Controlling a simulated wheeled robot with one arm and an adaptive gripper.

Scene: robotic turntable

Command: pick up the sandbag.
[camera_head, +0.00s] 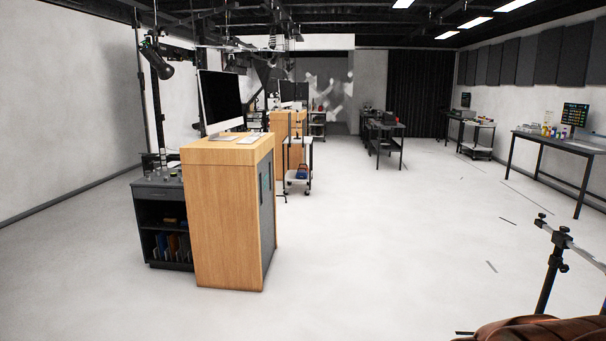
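I cannot make out a sandbag for certain. A small blue object (302,171) sits on the lower shelf of a wheeled cart (297,154) beyond the wooden desk. It is too small to tell what it is. A brown, rounded, leather-like thing (545,331) shows at the bottom right corner, mostly cut off by the picture's edge. My gripper is not in view.
A wooden desk (222,228) with a monitor (220,100) stands left of centre, beside a dark shelf unit (163,190). A dark stand (551,272) rises at the right edge. A long table (548,141) lines the right wall. The middle floor is open.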

